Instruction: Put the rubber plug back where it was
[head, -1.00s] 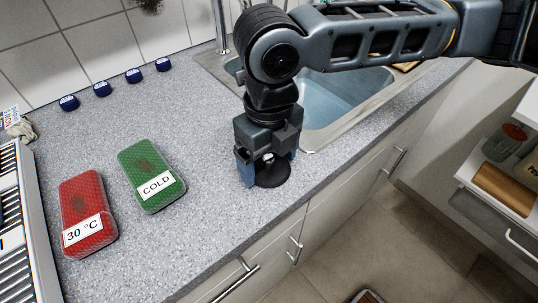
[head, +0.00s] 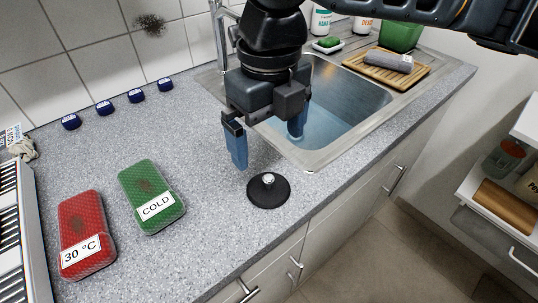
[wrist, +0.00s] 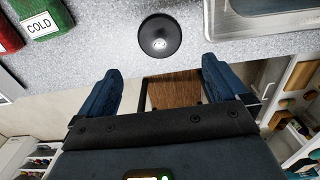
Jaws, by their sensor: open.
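The black round rubber plug (head: 268,190) with a small metal knob lies flat on the grey speckled countertop, left of and in front of the sink (head: 345,112). It also shows in the wrist view (wrist: 160,36), beyond the fingertips. My gripper (head: 268,150) is open and empty, raised above and behind the plug in the head view, its two blue fingers apart. In the wrist view the open fingers (wrist: 160,72) do not touch the plug. The sink holds bluish water; its drain is not visible.
A green COLD pad (head: 151,195) and a red 30 °C pad (head: 86,235) lie on the counter at the left. Several blue caps (head: 136,97) line the wall. A wooden rack (head: 388,69) with a grey roll stands beyond the sink. The counter around the plug is clear.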

